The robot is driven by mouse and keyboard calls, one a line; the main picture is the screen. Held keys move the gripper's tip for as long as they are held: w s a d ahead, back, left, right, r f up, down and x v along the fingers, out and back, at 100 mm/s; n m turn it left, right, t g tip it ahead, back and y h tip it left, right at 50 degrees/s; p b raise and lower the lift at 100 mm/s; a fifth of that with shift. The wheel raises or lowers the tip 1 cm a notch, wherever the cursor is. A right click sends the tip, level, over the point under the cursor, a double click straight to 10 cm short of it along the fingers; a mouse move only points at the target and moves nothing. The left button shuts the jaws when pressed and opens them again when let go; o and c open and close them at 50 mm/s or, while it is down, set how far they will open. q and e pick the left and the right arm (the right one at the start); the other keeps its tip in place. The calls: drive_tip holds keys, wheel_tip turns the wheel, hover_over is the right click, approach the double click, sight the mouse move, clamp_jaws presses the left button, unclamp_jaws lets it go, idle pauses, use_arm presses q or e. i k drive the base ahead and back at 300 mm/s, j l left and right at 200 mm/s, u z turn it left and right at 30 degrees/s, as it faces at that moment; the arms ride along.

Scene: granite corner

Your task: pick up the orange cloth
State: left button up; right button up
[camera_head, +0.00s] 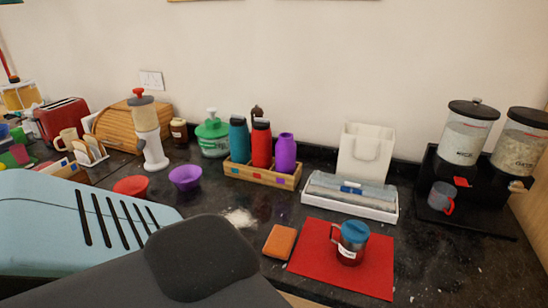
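The orange cloth (279,242) lies as a small, thick, folded-looking rectangle on the dark counter, just left of a red mat (327,274). Its top is fully visible and nothing lies on it. A dark grey form in the bottom foreground is to its left and nearer to the camera. Neither my left nor my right gripper can be seen in this view.
A blue-lidded glass mug (351,249) stands on the red mat. A white box of wrap (349,197) and a wooden bottle caddy (262,175) are behind the cloth. White powder (240,218) lies to its left. Two dispensers stand at right; purple (185,178) and red bowls sit left.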

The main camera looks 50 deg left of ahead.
sight(280, 243)
drive_tip(key=j+u, duration=0.1)
drive_tip(key=u, duration=0.4)
drive_tip(key=i+j+u, duration=0.1)
drive_tip(key=u, duration=0.4)
drive_tip(key=j+u, duration=0.1)
drive_tip(key=u, duration=0.4)
